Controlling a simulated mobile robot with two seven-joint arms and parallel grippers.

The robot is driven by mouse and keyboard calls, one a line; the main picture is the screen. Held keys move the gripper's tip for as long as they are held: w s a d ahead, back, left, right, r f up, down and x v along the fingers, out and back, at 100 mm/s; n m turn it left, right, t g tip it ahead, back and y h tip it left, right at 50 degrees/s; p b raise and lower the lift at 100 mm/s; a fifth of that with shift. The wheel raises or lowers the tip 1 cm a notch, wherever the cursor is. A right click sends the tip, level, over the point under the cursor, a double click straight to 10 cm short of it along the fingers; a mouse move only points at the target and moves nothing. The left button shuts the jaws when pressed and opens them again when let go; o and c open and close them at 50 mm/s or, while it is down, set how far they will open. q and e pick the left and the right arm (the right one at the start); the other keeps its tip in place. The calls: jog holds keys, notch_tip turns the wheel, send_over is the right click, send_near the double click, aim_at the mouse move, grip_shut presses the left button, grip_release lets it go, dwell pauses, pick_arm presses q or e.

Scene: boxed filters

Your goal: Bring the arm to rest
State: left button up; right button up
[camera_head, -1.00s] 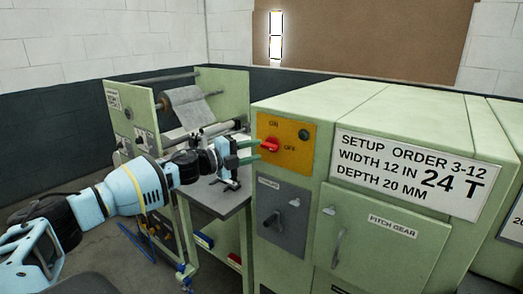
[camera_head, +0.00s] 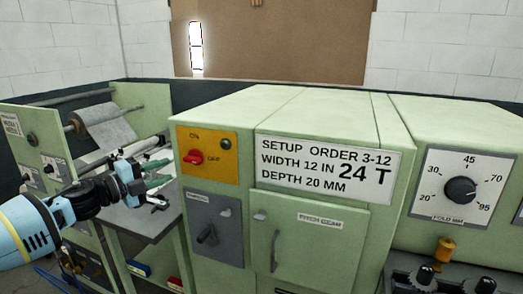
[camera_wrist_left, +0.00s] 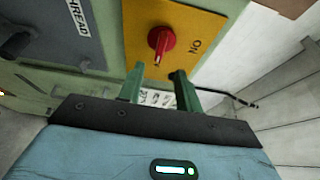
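My left gripper (camera_head: 156,176) comes in from the left in the head view, in front of the green machine's left side. Its two green fingers stand apart with nothing between them. In the left wrist view the open fingers (camera_wrist_left: 160,88) point toward the yellow switch panel (camera_wrist_left: 188,30), apart from the red knob (camera_wrist_left: 162,40). In the head view the yellow panel (camera_head: 222,142) carries the red switch (camera_head: 193,157) between ON and OFF labels. My right gripper is in neither view.
The green machine (camera_head: 330,215) has a setup order sign (camera_head: 325,172), a grey lever panel (camera_head: 213,230) and a pitch gear door. A fold dial (camera_head: 461,190) is at right. A roll stand with a grey table (camera_head: 150,222) is at left, close to the arm.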

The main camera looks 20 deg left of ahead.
pick_arm(q)
jog(key=s+d+f+n, duration=0.35)
jog(key=d+f, duration=0.25)
jog(key=f, duration=0.4)
jog(key=s+d+f+n+g+y, duration=0.1)
jog(key=s+d+f+n, duration=0.25)
jog(key=d+f, duration=0.4)
jog(key=s+d+f+n, duration=0.3)
jog(key=s+d+f, duration=0.15)
jog(key=f, duration=0.65)
jog(key=s+d+f+n+g+y, duration=0.2)
jog(key=s+f+n, duration=0.3)
jog(key=s, duration=0.8)
jog(key=s+d+f+n+g+y, duration=0.3)
jog(key=s+f+n, duration=0.3)
jog(key=s+f, duration=0.5)
jog(key=shift+s+d+f+n+g, duration=0.3)
jog(key=shift+s+g, duration=0.1)
jog(key=shift+s, duration=0.8)
